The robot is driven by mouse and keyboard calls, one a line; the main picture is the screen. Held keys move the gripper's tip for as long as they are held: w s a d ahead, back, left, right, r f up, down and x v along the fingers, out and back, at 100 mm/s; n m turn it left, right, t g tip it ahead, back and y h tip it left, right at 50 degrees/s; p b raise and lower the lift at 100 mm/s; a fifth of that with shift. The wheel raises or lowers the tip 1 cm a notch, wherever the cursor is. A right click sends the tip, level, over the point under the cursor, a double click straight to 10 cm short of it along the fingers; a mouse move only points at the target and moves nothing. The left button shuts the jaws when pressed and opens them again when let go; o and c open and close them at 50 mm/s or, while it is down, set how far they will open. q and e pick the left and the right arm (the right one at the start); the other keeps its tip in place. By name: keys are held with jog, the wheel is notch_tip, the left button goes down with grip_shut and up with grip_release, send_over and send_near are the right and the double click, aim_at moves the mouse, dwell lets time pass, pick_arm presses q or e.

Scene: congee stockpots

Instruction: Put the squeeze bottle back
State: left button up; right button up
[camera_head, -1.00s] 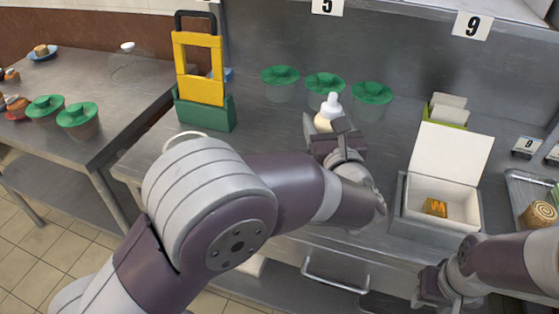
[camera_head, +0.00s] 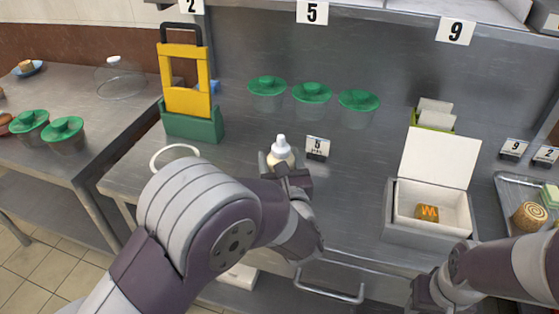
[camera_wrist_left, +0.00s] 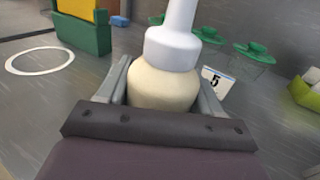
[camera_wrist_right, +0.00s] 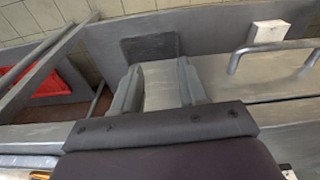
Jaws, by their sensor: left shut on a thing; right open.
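The squeeze bottle (camera_head: 281,154) has a cream body and a white nozzle cap and is upright. My left gripper (camera_head: 284,166) is shut on it near the middle of the steel counter. In the left wrist view the bottle (camera_wrist_left: 168,80) stands between the two fingers, its base hidden by the gripper. A white ring (camera_head: 175,157) is marked on the counter to the left of the bottle; it also shows in the left wrist view (camera_wrist_left: 40,60). My right gripper (camera_wrist_right: 157,88) is open and empty, low at the counter's front edge.
A small "5" card (camera_head: 317,147) stands just right of the bottle. Cups with green lids (camera_head: 312,93) stand behind. A yellow and green caddy (camera_head: 190,118) stands at the back left. A white open box (camera_head: 432,203) holding a stamped block is on the right.

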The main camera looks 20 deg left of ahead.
pick_arm(q)
jog(key=o, duration=0.8)
jog(key=shift+c, duration=0.2)
jog(key=shift+r+p, duration=0.15)
jog(key=shift+p, duration=0.2)
jog(key=v, duration=1.2)
jog(key=shift+b, duration=0.3)
